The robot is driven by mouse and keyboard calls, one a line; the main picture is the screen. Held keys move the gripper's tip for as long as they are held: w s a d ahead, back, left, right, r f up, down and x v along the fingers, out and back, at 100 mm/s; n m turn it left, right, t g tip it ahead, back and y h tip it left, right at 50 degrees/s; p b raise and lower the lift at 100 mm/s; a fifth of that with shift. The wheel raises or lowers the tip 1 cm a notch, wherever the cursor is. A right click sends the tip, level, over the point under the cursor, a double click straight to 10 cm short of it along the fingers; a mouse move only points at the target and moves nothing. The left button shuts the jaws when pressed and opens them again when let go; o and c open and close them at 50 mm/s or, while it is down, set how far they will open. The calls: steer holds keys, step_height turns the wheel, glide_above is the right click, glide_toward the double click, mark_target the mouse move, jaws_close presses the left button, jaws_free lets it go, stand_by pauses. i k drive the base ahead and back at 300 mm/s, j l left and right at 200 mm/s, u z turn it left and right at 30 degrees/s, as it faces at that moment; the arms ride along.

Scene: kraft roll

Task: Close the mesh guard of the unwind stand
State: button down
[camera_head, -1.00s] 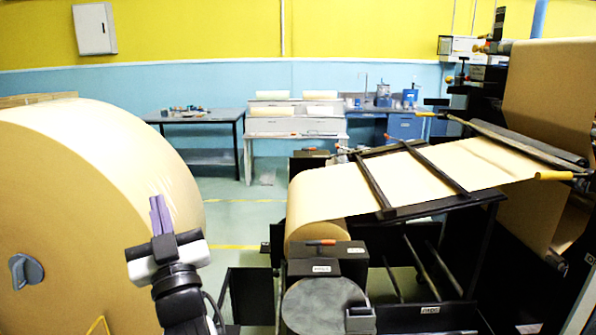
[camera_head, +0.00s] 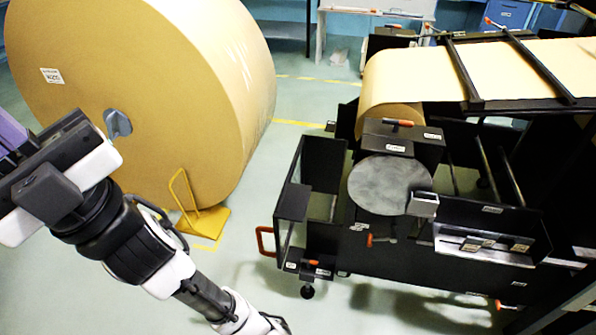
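The unwind stand is the black machine (camera_head: 430,245) on the right, carrying a small kraft roll (camera_head: 388,100) and a round grey disc (camera_head: 388,184). At its left end a dark open frame (camera_head: 290,200) sticks out toward the large roll, with an orange handle (camera_head: 265,242) low on its outer side. This looks like the mesh guard, but I cannot make out mesh or its exact position. My gripper (camera_head: 8,138) is at the left edge, with purple fingers partly cut off. It is well left of the handle and apart from the stand. Nothing shows in it.
A huge kraft roll (camera_head: 150,90) stands at the upper left with a yellow chock (camera_head: 196,218) at its foot. A paper web (camera_head: 530,70) runs right from the stand. Green floor (camera_head: 245,195) is free between large roll and stand. Tables stand at the back.

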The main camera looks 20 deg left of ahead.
mark_target(322, 158)
steer(key=j+z, duration=0.15)
steer(key=j, duration=0.45)
steer(key=k+j+z, duration=0.15)
steer(key=j, duration=0.45)
steer(key=j+z, duration=0.15)
steer(key=j, duration=0.5)
steer(key=k+j+u, duration=0.15)
steer(key=j+u, duration=0.3)
steer(key=l, duration=0.15)
